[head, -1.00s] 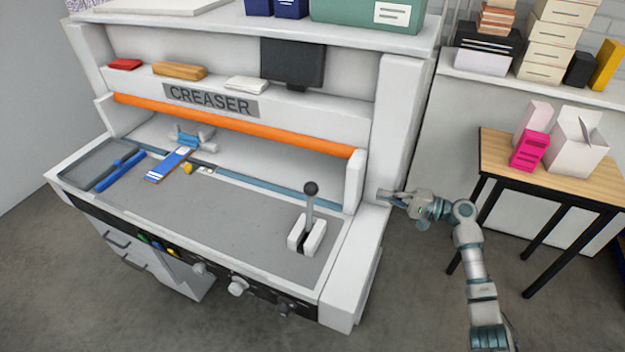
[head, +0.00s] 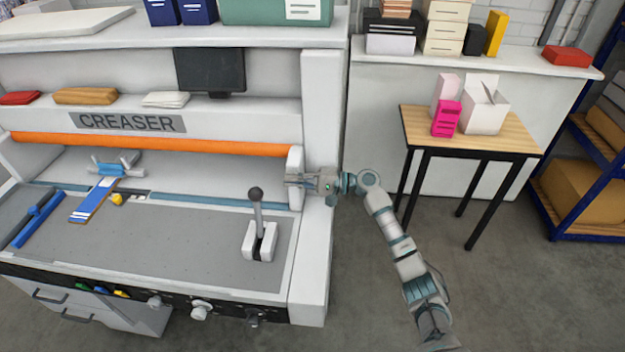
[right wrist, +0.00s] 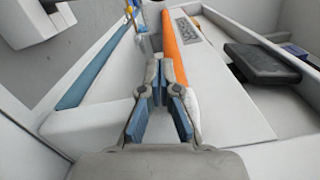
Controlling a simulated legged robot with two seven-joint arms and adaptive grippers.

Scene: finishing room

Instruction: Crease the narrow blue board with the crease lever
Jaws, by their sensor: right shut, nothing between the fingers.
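The narrow blue board (head: 92,200), blue with white markings, lies on the creaser bed at the left. The crease lever (head: 258,210), a grey rod with a dark knob, stands nearly upright in a white slotted base at the bed's right. My right gripper (head: 289,178) is shut and empty at the creaser's right end post, above and right of the lever. Its fingers also show in the right wrist view (right wrist: 164,75).
A blue bar (head: 38,220) lies in the left tray. The orange bar (head: 150,144) spans the creaser, with a dark screen (head: 210,70) above. A small table (head: 470,135) with pink and white boxes stands right. Floor in front of it is clear.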

